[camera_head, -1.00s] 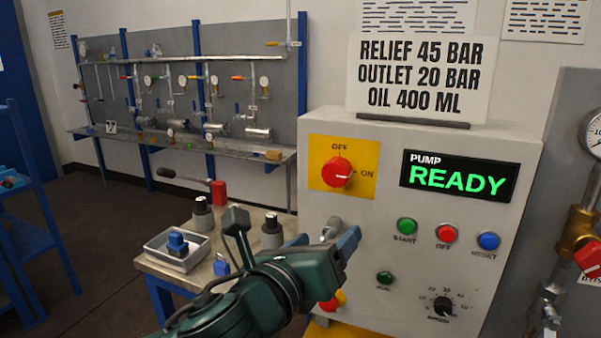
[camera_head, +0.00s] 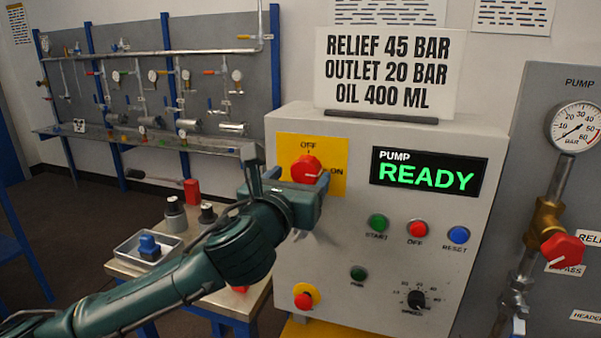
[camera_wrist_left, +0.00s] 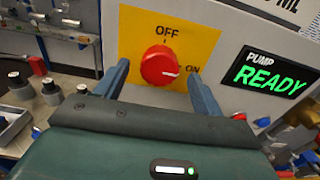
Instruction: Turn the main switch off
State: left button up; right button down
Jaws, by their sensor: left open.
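The main switch is a red round knob (camera_head: 306,169) on a yellow plate (camera_head: 338,152) marked OFF at the top and ON at the right, on the grey pump cabinet (camera_head: 330,265). Its white mark points right, towards ON. My left gripper (camera_head: 284,182) is just in front of the knob and partly covers the plate's lower left. In the left wrist view, the knob (camera_wrist_left: 160,66) lies ahead, between and beyond the two open fingers (camera_wrist_left: 160,92), apart from them by the look of it. My right gripper is not in view.
The cabinet also carries a lit READY display (camera_head: 428,174), green, red and blue buttons (camera_head: 417,229), a black speed dial (camera_head: 416,299) and a red stop button (camera_head: 304,300). A small table (camera_head: 125,269) with a tray stands at the left. A red-handled valve (camera_head: 562,250) is at the right.

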pick_arm(q)
jog(key=shift+x, duration=0.8)
jog(key=c, duration=1)
